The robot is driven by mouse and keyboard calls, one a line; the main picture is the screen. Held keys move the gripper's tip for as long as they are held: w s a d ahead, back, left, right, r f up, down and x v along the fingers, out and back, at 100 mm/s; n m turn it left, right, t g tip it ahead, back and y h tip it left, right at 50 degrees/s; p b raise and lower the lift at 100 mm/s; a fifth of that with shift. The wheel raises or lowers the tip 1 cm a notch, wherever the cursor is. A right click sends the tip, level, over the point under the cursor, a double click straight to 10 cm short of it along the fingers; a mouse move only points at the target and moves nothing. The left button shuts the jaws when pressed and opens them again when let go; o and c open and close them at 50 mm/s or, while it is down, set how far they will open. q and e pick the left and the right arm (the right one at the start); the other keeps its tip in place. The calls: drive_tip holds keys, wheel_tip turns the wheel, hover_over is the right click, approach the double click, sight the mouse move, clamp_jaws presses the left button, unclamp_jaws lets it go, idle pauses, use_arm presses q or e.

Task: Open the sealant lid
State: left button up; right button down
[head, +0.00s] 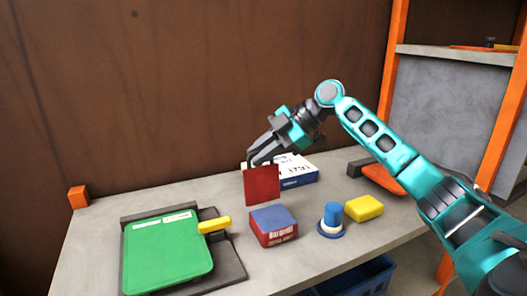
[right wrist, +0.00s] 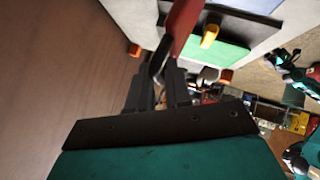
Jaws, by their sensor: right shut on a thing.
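My right gripper (head: 257,160) is shut on the top edge of a flat red panel (head: 263,186), which stands upright over the bench. I cannot tell whether this panel is the sealant lid or whether it is joined to anything. In the right wrist view the red panel (right wrist: 181,27) runs up from between the fingers. A red box with a blue top and white lettering (head: 274,226) sits just in front of the panel. Dark and teal parts (right wrist: 292,66) at the right of the wrist view look like my left arm; its jaws are too small to read.
A white and blue box (head: 297,170) lies behind the panel, partly hidden. A green panel with a yellow handle (head: 167,253) lies at left on a dark base. A blue capped item (head: 331,220) and a yellow block (head: 364,208) stand at right. A brown wall (head: 200,90) closes the back.

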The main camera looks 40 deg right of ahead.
drive_tip(key=shift+f, duration=0.45)
drive_tip(key=c, duration=1.3)
unclamp_jaws()
drive_tip(key=shift+o, duration=0.2)
drive_tip(key=v, duration=1.3)
drive_tip(key=shift+r, duration=0.45)
drive_tip(key=shift+w, duration=0.1)
drive_tip(key=shift+f, duration=0.1)
